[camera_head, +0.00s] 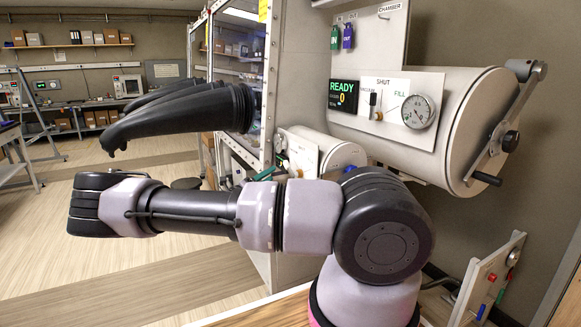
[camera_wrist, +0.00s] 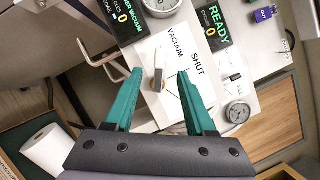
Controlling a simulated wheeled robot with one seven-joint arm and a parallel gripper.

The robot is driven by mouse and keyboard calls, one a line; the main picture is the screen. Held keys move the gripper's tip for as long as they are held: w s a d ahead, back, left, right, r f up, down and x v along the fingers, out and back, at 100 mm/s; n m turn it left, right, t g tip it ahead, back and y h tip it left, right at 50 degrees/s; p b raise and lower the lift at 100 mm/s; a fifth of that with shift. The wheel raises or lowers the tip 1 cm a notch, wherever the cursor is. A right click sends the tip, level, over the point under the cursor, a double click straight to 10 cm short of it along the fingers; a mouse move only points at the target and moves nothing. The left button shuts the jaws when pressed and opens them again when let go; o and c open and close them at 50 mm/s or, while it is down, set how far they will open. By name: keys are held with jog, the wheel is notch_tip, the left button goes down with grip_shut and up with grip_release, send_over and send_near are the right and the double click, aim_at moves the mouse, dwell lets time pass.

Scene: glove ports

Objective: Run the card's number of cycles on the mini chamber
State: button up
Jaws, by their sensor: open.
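The mini chamber (camera_head: 337,155) is the small pale cylinder below the large one. Its panel (camera_head: 303,150) is partly hidden by my arm. In the wrist view its white panel (camera_wrist: 180,55) carries the words VACUUM and SHUT. A small lever (camera_wrist: 158,78) stands on it. A dark display (camera_wrist: 118,14) shows green text, partly cut off, ending in VACUUM, with a yellow 0. My gripper (camera_wrist: 155,72) is open, its green fingers on either side of the lever in the picture; contact cannot be told. In the head view a green finger (camera_head: 265,173) shows beside the panel. I see no readable card.
The large chamber (camera_head: 460,120) has a READY 0 display (camera_head: 342,96), a gauge (camera_head: 418,111) and a door crank (camera_head: 497,145). Black gloves (camera_head: 180,110) stick out from the glove box. Green and purple tags (camera_head: 347,36) hang above. A white roll (camera_wrist: 48,150) lies lower left.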

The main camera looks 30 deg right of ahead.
aim_at(285, 165)
jog(key=x, duration=0.9)
jog(key=shift+w+d, duration=0.1)
jog(key=shift+d, duration=0.2)
grip_shut()
